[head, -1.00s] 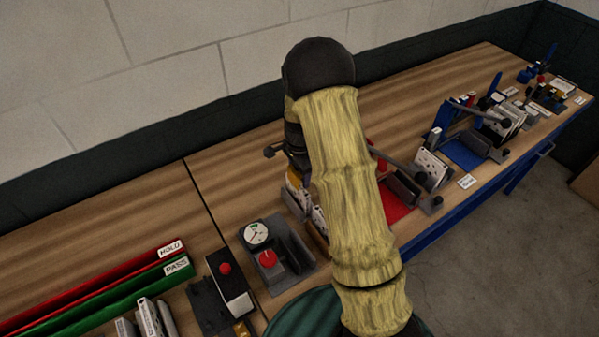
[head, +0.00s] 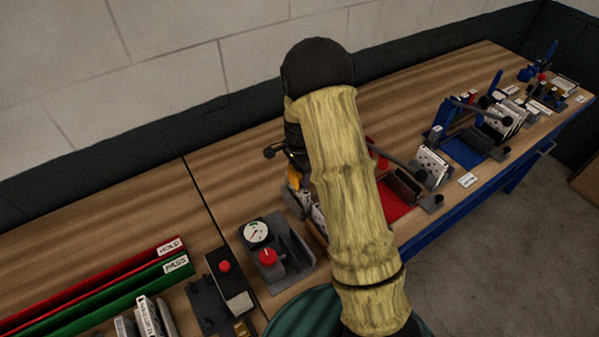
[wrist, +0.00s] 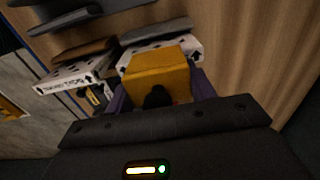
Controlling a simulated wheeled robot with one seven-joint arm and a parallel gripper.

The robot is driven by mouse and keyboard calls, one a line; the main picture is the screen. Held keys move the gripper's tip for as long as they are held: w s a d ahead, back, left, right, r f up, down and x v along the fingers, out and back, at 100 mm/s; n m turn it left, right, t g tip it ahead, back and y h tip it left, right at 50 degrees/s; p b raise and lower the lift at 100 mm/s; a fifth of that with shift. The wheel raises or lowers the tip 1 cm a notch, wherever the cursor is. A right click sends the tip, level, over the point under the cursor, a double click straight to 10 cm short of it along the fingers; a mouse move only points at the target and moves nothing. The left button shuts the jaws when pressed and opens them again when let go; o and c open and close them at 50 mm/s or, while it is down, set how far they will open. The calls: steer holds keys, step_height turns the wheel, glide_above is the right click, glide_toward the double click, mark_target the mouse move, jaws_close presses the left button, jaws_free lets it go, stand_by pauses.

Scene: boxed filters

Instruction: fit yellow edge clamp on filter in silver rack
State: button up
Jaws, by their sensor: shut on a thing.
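My gripper (wrist: 160,88) is shut on the yellow edge clamp (wrist: 158,72), a blocky yellow piece between purple-grey fingers in the wrist view. The clamp overlaps the white, dotted edge of a filter (wrist: 190,44). Whether it is seated on that edge or just above it, I cannot tell. A second white filter (wrist: 75,78) with printed marks stands to the left, with another yellow piece (wrist: 94,96) by its lower edge. In the head view my arm hides most of the gripper, the clamp and the rack around them; filter edges (head: 318,217) show beside it.
A grey fixture with a dial (head: 256,232) and red knob stands left of my arm. Red and green trays (head: 95,300) lie further left. A red rack (head: 393,205) and a blue rack (head: 462,153) stand to the right. The back of the bench is clear.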

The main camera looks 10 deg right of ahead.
steer(key=shift+f, duration=0.4)
steer(key=o, duration=1.2)
steer(key=shift+c, duration=0.2)
steer(key=shift+s, duration=0.1)
steer(key=shift+r, duration=0.1)
steer(key=shift+r+b, duration=0.35)
steer(key=shift+r, duration=0.15)
step_height(320, 180, up, 16)
steer(key=b, duration=0.3)
steer(key=shift+r, duration=0.2)
steer(key=shift+d, duration=0.1)
